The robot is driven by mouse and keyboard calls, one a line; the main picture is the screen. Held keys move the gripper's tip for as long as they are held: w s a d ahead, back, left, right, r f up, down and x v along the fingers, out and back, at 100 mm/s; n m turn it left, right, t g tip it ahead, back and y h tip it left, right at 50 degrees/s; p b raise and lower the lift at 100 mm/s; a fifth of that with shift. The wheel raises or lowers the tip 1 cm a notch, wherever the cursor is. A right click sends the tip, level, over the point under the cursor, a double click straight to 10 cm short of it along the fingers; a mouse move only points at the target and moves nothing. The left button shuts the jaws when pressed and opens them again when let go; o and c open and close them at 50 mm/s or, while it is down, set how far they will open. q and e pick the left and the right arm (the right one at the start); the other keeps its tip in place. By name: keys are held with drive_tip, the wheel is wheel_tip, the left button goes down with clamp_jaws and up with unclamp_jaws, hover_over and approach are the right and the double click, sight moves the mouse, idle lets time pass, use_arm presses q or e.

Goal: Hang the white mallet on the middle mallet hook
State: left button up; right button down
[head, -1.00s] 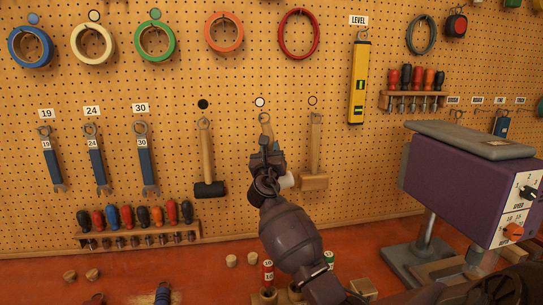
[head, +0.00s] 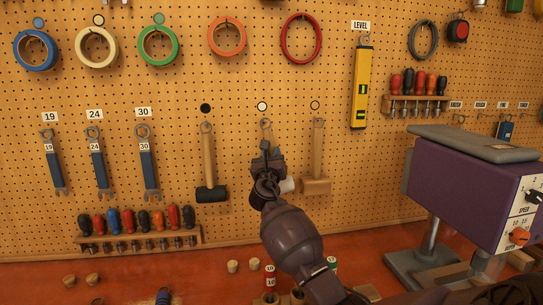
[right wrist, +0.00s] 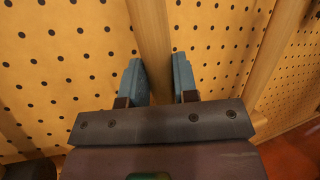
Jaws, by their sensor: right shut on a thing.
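The white mallet stands upright against the pegboard, with its handle top (head: 265,125) just below the white ring marker (head: 262,106) of the middle mallet hook. Its white head (head: 287,185) shows partly behind my right gripper (head: 266,150). That gripper is shut on the wooden handle, which also shows between the fingers in the right wrist view (right wrist: 150,40). The hook itself is too small to make out, so I cannot tell whether the handle's hole is around it. My left gripper is not in view.
A black mallet (head: 208,170) hangs close on the left and a wooden mallet (head: 317,160) close on the right. A purple machine (head: 465,190) stands on the bench at right. A screwdriver rack (head: 140,239) is at lower left.

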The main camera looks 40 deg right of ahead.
drive_tip(key=c, duration=0.8)
unclamp_jaws()
drive_tip(key=shift+s+f, duration=0.1)
